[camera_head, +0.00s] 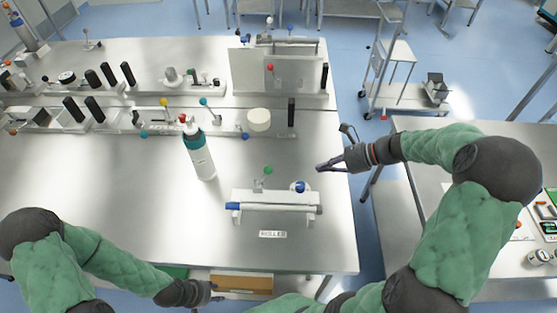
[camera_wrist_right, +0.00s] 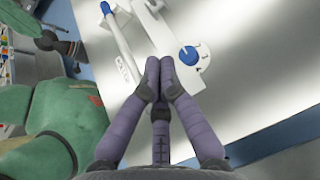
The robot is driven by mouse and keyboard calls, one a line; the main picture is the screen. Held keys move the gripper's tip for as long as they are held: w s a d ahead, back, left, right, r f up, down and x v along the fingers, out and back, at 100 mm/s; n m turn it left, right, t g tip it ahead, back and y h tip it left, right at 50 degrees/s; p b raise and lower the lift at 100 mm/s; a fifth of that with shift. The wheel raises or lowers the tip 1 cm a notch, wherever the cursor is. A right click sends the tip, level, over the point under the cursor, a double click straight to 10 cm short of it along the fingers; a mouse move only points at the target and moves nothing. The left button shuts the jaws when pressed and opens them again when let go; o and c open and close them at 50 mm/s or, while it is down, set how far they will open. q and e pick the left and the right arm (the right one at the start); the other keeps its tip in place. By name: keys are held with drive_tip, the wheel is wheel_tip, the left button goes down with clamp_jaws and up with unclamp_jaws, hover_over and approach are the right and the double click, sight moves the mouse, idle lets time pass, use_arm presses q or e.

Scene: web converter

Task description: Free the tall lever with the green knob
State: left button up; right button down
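A green knob (camera_head: 268,170) tops a short lever just behind the white roller fixture (camera_head: 262,196) in the middle of the table. The lever's lower part is small and hard to make out. My right gripper (camera_head: 322,167) is above the table to the right of the knob, apart from it. In the right wrist view its purple fingertips (camera_wrist_right: 160,66) are together, with nothing seen between them. A blue dial (camera_head: 300,186) sits on the fixture's right end; it also shows in the right wrist view (camera_wrist_right: 188,55). My left gripper (camera_head: 213,293) is low by the table's front edge; its fingers are unclear.
A white bottle with a teal top (camera_head: 199,150) stands left of the fixture. A raised rail (camera_head: 70,122) with levers of several knob colours lies behind. A "ROLLER" label (camera_head: 272,234) is in front. The table's right side is mostly clear. A wheeled cart (camera_head: 396,80) stands beyond.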

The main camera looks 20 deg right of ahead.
drive_tip(key=shift+s, duration=0.15)
drive_tip(key=b, duration=0.3)
approach(263, 177)
drive_tip(key=shift+w+a+f, duration=0.2)
drive_tip(key=shift+w+f, duration=0.25)
drive_tip(key=shift+f, duration=0.1)
drive_tip(key=shift+w+a+f, duration=0.15)
drive_tip(key=shift+w+f, duration=0.3)
drive_tip(key=shift+f, duration=0.1)
drive_tip(key=shift+r+p, duration=0.1)
drive_tip(key=shift+p, duration=0.2)
